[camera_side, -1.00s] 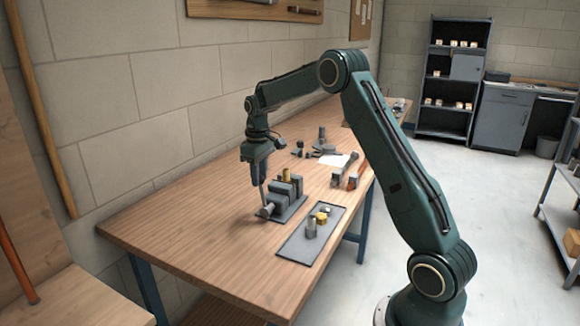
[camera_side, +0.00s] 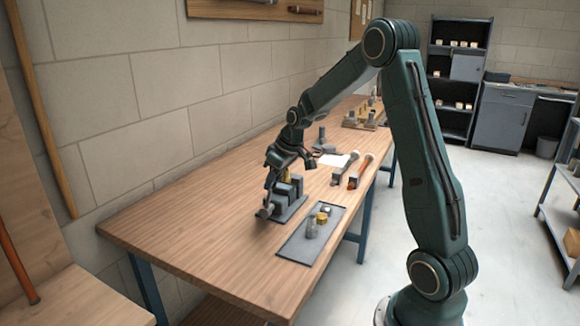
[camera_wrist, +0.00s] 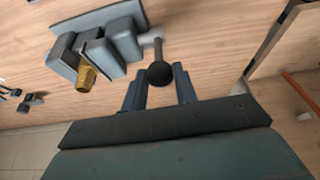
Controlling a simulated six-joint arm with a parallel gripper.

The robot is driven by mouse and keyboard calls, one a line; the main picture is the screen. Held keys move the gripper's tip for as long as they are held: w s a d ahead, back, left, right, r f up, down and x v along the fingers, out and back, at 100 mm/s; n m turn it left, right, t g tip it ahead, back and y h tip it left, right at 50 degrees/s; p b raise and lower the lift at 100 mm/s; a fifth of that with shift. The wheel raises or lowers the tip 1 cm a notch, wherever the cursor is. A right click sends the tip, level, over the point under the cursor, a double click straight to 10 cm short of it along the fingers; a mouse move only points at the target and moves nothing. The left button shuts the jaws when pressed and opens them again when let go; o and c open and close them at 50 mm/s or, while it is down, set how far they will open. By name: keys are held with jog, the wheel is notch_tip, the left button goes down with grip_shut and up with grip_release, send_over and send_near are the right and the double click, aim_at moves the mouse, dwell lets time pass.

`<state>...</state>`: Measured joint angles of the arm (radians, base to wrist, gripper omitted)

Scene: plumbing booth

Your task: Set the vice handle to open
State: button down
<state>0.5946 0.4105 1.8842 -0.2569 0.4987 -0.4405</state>
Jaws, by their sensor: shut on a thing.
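The grey vice (camera_side: 292,192) stands on its plate on the wooden bench and holds a brass fitting, which also shows in the wrist view (camera_wrist: 86,80). Its handle (camera_side: 265,213) sticks out of the end towards the near left. My gripper (camera_side: 268,190) is tilted over this end of the vice. In the wrist view the knob shows between my two blue-grey fingers, and my gripper (camera_wrist: 160,88) is shut on the handle. The exact contact is partly hidden.
A dark tray (camera_side: 307,240) with a grey cylinder and a brass piece lies in front of the vice. More fittings stand farther back. The bench's near left part is clear.

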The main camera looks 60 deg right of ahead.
jog(key=s+f, duration=0.3)
jog(key=s, duration=0.2)
jog(key=shift+s+d, duration=0.25)
jog(key=shift+d, duration=0.05)
dwell(0.4)
jog(key=c, duration=1.1)
grip_release()
jog(key=shift+r, duration=0.15)
jog(key=v, duration=1.3)
jog(key=shift+r, duration=0.25)
